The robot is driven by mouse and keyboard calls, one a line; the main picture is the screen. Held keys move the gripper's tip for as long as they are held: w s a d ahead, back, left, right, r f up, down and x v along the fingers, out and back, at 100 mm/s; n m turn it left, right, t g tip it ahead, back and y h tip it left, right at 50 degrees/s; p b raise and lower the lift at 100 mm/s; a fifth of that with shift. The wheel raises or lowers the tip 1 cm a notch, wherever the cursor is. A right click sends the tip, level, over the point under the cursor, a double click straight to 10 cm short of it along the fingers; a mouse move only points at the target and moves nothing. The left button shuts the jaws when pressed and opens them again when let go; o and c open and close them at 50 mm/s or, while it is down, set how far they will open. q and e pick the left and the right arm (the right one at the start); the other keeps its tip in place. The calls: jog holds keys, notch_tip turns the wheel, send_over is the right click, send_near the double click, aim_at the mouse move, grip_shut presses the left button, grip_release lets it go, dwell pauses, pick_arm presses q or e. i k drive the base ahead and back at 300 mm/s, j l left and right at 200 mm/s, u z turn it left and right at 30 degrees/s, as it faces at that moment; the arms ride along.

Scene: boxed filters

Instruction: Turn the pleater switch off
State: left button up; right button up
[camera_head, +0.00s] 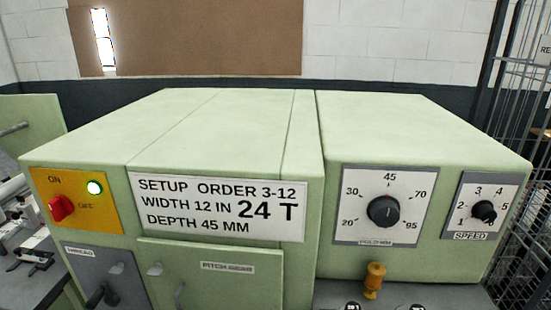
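The pleater is a pale green machine (220,120) that fills most of the head view. Its switch is a red rotary knob (60,207) on a yellow plate (101,218) at the left of the front face. The plate reads ON above the knob and what looks like OFF to its right. The knob looks tilted; I cannot tell for sure which mark it points at. Neither of my grippers is in view.
A white setup label (218,207), a dial marked up to 95 (384,211) and a SPEED dial (483,212) are on the front. Below are a THREAD panel (100,272) and a PITCH GEAR door (215,280). A wire mesh rack (525,130) stands at right.

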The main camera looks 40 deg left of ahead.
aim_at(60, 208)
jog(key=u, duration=2.55)
